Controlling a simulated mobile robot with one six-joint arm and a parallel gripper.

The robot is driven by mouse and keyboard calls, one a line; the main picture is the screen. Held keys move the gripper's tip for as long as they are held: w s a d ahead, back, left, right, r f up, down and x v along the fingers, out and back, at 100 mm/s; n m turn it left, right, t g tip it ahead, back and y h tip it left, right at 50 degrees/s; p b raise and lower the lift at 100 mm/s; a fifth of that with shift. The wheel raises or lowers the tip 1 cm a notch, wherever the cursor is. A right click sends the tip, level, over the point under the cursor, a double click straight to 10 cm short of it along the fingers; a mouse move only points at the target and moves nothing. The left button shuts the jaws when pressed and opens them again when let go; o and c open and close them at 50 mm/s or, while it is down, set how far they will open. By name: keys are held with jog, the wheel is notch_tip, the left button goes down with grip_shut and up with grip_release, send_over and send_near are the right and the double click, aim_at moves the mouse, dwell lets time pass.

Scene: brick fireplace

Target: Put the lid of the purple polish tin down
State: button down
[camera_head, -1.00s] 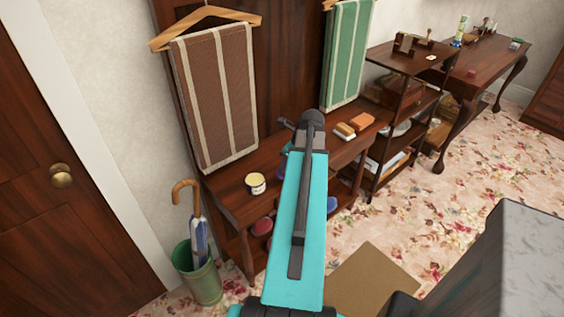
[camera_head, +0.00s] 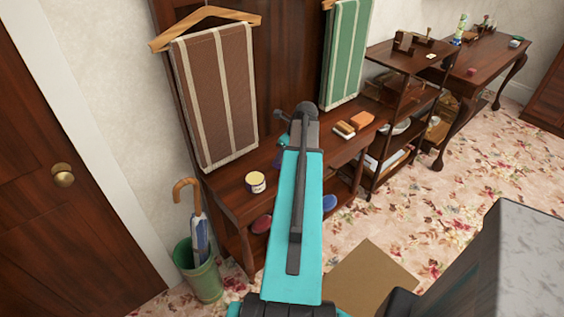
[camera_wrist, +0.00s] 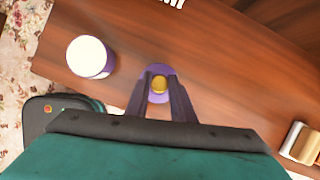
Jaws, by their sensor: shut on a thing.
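The purple polish tin (camera_head: 255,182) stands upright without a lid on the low wooden bench (camera_head: 229,190), its pale contents showing on top. In the wrist view the tin (camera_wrist: 90,57) is at the upper left, apart from my fingers. My gripper (camera_wrist: 160,75) is shut on the purple lid (camera_wrist: 159,68), which has a round gold spot. The lid is over the bench, to the right of the tin in the wrist view. I cannot tell whether it touches the wood. In the head view my arm mostly hides the gripper and lid.
Brushes (camera_head: 345,129) lie farther right on the bench. A brown striped towel (camera_head: 214,100) and a green one (camera_head: 345,55) hang behind it. A green umbrella stand (camera_head: 199,275) is at the left. Bench top is clear between tin and lid.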

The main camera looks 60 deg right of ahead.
jog(key=shift+f+p, duration=0.5)
jog(key=shift+f, duration=1.2)
jog(key=shift+f, duration=0.1)
jog(key=c, duration=1.5)
grip_release()
jog(key=shift+b+v, duration=1.15)
jog(key=shift+v, duration=4.95)
jog(key=shift+w, duration=0.1)
